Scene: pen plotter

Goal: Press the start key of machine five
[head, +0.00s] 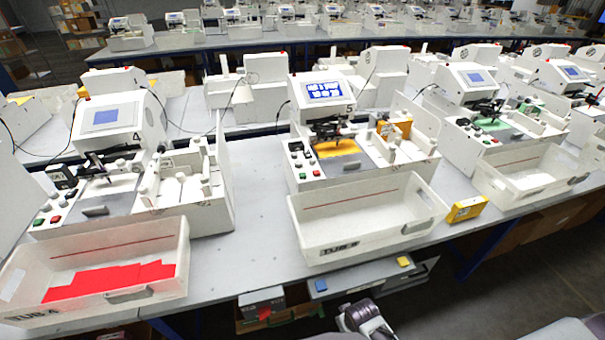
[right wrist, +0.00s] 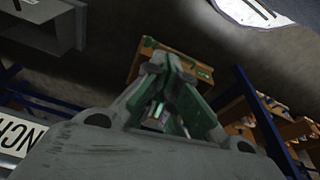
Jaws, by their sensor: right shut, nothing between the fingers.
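Machine five (head: 325,107), a white plotter with a "5" beside its lit blue-and-white screen (head: 325,89), stands in the middle of the bench in the head view. Its control panel at the front left has dark knobs, a small green key (head: 303,176) and a red key (head: 316,173). Any lettering on the keys is too small to read. A yellow sheet (head: 338,148) lies under its pen carriage. My right gripper (right wrist: 162,66) is shut and empty in the right wrist view, away from the machine, with dark floor beyond it. My left gripper is not in view.
An empty white tub (head: 362,232) stands in front of machine five, below its keys. A yellow box (head: 465,210) is right of it. Machine four (head: 112,117) and a tub (head: 95,255) with red sheets stand left; another plotter (head: 475,84) stands right. Bare bench (head: 255,228) shows between.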

